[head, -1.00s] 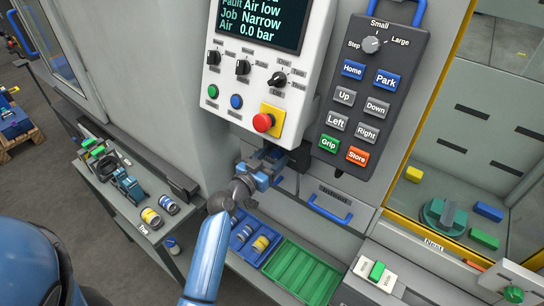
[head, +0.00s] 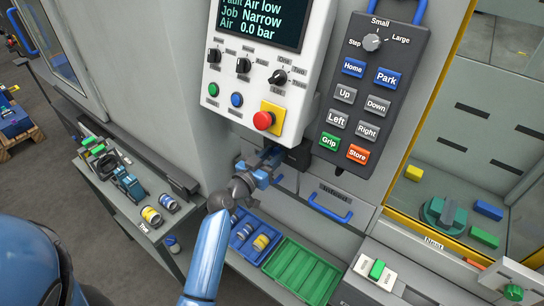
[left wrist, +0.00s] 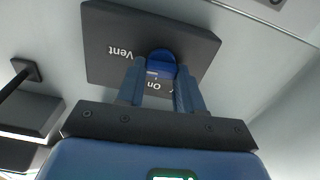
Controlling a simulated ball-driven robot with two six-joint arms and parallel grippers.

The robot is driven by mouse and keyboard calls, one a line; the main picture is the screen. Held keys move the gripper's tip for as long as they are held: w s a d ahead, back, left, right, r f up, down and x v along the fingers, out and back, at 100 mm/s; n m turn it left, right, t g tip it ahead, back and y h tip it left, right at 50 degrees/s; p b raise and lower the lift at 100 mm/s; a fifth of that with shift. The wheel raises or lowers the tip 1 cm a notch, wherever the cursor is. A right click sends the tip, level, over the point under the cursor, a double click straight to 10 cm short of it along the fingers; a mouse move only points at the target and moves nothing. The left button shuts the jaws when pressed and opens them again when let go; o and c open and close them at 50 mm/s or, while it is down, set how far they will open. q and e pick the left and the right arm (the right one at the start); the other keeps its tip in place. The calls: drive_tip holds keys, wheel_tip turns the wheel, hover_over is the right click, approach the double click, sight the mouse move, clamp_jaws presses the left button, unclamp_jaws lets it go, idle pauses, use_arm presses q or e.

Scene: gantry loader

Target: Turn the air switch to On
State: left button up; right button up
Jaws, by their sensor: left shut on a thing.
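The air switch is a dark plate (left wrist: 112,48) marked Vent and On, upside down in the left wrist view, with a blue knob (left wrist: 161,62) in its middle. My left gripper (left wrist: 160,88) is shut on the knob, one finger on each side. The fingers partly cover the On side, and I cannot tell exactly where the knob points. In the head view my left gripper (head: 272,160) reaches in below the control panel, and the switch is mostly hidden there. The screen (head: 262,16) reads Air low and Air 0.0 bar. My right gripper is not in view.
The control panel (head: 232,88) with a red stop button (head: 263,120) is just above the gripper. The dark button pendant (head: 338,125) hangs to the right. A blue tray (head: 240,252) and a green tray (head: 278,268) lie below. A side shelf (head: 130,212) stands at left.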

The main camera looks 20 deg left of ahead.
use_arm(q)
drive_tip(key=n, duration=0.4)
drive_tip(key=shift+a, duration=0.1)
drive_tip(key=n, duration=0.3)
drive_tip(key=shift+n, duration=0.3)
drive_tip(key=n+p, duration=0.1)
drive_tip(key=n, duration=0.3)
drive_tip(key=shift+a+f+n, duration=0.1)
drive_tip(key=shift+a+n, duration=0.05)
drive_tip(key=shift+n, duration=0.15)
drive_tip(key=shift+w+f+n+p, duration=0.15)
drive_tip(key=shift+n+p, duration=0.8)
drive_tip(key=shift+n, duration=1.55)
drive_tip(key=o, duration=1)
drive_tip(key=shift+o, duration=0.2)
drive_tip(key=shift+f, duration=0.1)
